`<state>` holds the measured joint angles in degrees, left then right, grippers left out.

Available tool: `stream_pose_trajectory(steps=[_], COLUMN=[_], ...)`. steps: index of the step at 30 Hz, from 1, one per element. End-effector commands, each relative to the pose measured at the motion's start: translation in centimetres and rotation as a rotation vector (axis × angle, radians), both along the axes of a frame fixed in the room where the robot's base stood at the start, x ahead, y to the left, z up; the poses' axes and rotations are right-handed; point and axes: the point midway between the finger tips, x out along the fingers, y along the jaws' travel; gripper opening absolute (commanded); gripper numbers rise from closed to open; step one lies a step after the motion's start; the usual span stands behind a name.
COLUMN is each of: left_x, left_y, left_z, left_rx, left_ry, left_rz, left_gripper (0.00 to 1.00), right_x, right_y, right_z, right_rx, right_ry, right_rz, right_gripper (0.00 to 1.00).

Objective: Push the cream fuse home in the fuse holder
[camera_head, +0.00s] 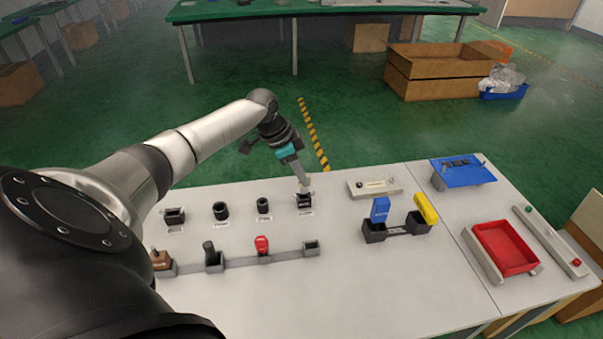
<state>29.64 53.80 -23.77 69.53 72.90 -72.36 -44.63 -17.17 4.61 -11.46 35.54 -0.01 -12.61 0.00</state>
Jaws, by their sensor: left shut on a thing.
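My left gripper (302,180) comes down from above at the right end of the back row. It is shut on a small pale piece, which looks like the cream fuse (304,187); my fingers largely hide it. Right below is a black fuse holder (304,200) with a label in front. The fuse is at the mouth of this holder; how deep it sits I cannot tell. My right gripper is not in view.
Other black holders (222,211) stand left along the row. A front rack holds a brown piece (161,259), a black one (210,252), a red one (262,245) and an empty slot (311,247). Blue and yellow levers (380,210) stand right; the front table is clear.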

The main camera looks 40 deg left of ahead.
Motion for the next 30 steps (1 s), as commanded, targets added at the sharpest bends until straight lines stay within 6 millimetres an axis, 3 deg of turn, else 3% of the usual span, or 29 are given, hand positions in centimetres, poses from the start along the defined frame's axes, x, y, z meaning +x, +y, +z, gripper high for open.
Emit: stream_pose_trajectory(steps=[10,30], left_x=[0.0,0.0], left_y=[0.01,0.01], left_z=[0.06,-0.82], left_rx=[0.0,0.0], left_ry=[0.0,0.0], left_rz=[0.0,0.0], left_gripper=[0.0,0.0], right_x=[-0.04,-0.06], right_y=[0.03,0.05], right_z=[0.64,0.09], right_rx=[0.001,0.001], right_ry=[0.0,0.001], right_rz=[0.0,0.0], right_gripper=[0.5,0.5])
